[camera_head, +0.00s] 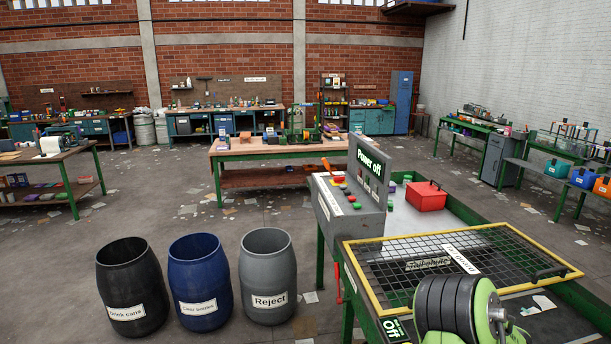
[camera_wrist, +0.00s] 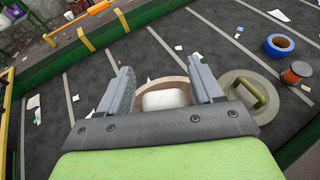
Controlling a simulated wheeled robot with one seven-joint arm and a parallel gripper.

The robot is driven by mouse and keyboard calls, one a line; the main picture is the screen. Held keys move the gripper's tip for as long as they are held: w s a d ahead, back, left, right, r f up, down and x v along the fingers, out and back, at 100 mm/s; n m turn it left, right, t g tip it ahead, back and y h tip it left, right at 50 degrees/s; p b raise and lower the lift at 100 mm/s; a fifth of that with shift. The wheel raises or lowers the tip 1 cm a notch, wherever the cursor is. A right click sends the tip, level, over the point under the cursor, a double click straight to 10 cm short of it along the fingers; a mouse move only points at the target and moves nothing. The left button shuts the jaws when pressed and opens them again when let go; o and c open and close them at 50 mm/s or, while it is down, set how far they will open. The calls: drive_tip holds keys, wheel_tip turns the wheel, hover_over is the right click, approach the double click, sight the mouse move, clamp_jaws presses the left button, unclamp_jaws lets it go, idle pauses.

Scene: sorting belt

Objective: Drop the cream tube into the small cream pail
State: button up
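My gripper (camera_wrist: 161,72) shows in the wrist view with its two grey fingers apart, pointing down over the dark belt. Between the fingers is a white, rounded thing (camera_wrist: 165,98), possibly the cream tube. A tan curved rim (camera_wrist: 160,81) arcs around its far side and could belong to the small cream pail. I cannot tell whether the fingers touch the white thing or the rim. In the head view the green and black end of my arm shows at the bottom right, and the fingers are hidden. I cannot make out any other cream pail.
On the belt (camera_wrist: 75,68) lie a blue ring (camera_wrist: 278,46), an orange and black spool (camera_wrist: 296,73), a round grey piece with an olive handle, and paper scraps. A yellow-framed mesh guard (camera_head: 455,262) and control box (camera_head: 350,205) stand nearby. Black, blue and grey barrels (camera_head: 268,270) stand left.

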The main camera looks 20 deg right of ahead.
drive_tip(key=o, duration=0.3)
drive_tip(key=shift+o, duration=0.2)
drive_tip(key=shift+w, duration=0.1)
drive_tip(key=p+v, duration=0.1)
drive_tip(key=v, duration=1.4)
drive_tip(key=shift+a+r+p, duration=0.2)
drive_tip(key=shift+a+p, duration=0.1)
drive_tip(key=shift+p, duration=0.05)
